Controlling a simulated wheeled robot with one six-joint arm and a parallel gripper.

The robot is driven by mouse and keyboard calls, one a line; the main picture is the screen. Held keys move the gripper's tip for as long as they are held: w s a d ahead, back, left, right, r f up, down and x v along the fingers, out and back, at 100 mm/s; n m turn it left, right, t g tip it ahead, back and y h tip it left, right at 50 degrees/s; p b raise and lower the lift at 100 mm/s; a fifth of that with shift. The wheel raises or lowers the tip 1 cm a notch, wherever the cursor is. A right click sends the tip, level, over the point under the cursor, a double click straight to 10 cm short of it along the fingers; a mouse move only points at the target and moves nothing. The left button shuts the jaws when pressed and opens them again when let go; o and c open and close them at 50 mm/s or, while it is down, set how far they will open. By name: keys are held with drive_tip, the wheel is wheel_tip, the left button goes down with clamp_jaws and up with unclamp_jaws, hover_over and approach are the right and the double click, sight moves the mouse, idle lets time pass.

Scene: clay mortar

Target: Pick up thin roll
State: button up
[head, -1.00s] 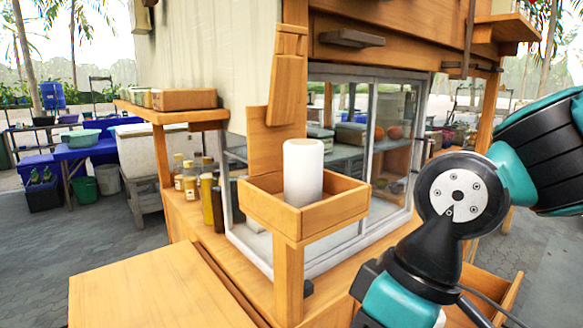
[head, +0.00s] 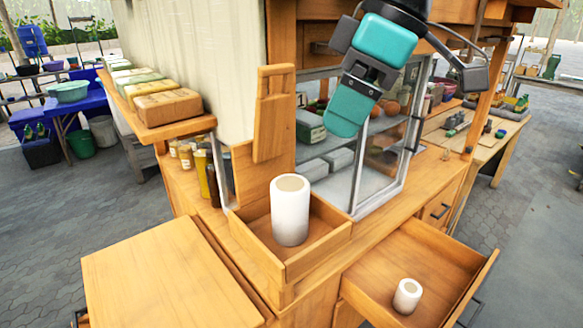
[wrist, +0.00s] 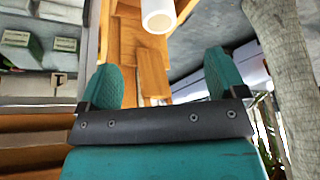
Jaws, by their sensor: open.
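A tall white roll (head: 290,210) stands upright in a small open wooden tray (head: 322,250) at the counter corner. A smaller, shorter white roll (head: 407,296) stands in an open wooden drawer at the lower right. In the head view my gripper (head: 345,115) is above and to the right of the tall roll, in front of the glass case, apart from both rolls. In the wrist view my gripper (wrist: 166,80) has its two teal fingers spread with nothing between them. A white roll (wrist: 158,16) lies beyond them at the top edge, partly cut off; it looks like the tall one.
A wooden paddle-like board (head: 272,115) stands behind the tray. Bottles (head: 205,175) stand left of it, under a shelf (head: 180,128) bearing several boxes. The glass case (head: 370,170) is close behind my gripper. The wooden top (head: 165,275) at the front left is clear.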

sight(294, 184)
drive_tip(key=shift+n, duration=0.3)
drive_tip(key=x, duration=0.3)
drive_tip(key=p+x, duration=0.1)
drive_tip(key=x, duration=0.3)
drive_tip(key=w+a+p+x, duration=0.1)
drive_tip(key=x, duration=0.2)
drive_tip(key=shift+r, duration=0.1)
drive_tip(key=shift+p+x, duration=1.3)
drive_tip(key=shift+x, duration=1.5)
drive_tip(key=shift+s+a, duration=0.1)
drive_tip(key=c, duration=1)
